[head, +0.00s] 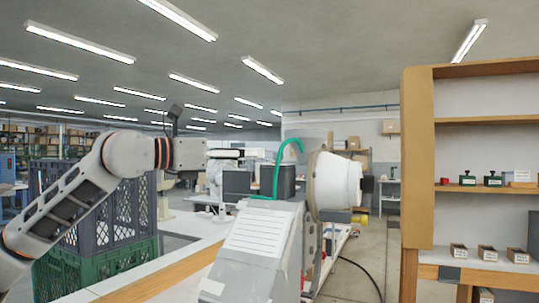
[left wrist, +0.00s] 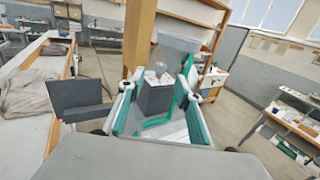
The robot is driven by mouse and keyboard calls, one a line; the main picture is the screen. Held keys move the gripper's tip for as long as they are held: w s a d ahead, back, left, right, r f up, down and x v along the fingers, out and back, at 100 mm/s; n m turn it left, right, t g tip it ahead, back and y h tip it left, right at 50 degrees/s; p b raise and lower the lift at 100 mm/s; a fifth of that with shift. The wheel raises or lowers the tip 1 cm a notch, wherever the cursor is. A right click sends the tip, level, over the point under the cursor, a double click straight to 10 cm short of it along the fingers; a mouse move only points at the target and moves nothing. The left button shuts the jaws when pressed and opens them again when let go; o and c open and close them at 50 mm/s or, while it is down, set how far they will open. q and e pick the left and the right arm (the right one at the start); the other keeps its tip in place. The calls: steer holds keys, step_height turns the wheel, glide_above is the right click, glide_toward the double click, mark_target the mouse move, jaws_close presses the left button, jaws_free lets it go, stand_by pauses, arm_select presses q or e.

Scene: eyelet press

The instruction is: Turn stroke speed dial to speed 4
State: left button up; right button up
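The eyelet press (head: 257,243) stands in the middle foreground of the head view, a pale grey housing with a lined label on its sloping top and a green curved piece above. A round white drum (head: 338,184) with a small dark knob (head: 367,184) sits at its right. I cannot make out a speed dial or its numbers. My left gripper (head: 236,154) is up behind and left of the press, apart from it as far as I can tell. In the left wrist view its fingers (left wrist: 160,77) look spread with nothing clearly held. My right gripper is out of view.
Dark crates (head: 118,215) stand behind my left arm. A wood-edged bench (head: 170,270) runs along the lower left. Floor (head: 375,245) shows between press and shelf, with a black cable.

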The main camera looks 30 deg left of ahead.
mark_target(278, 158)
arm_select(q)
steer(key=x, duration=0.6)
steer(key=shift+w+d+p, duration=0.2)
steer(key=shift+w+p, duration=0.05)
steer(key=shift+p, duration=0.15)
jaws_close()
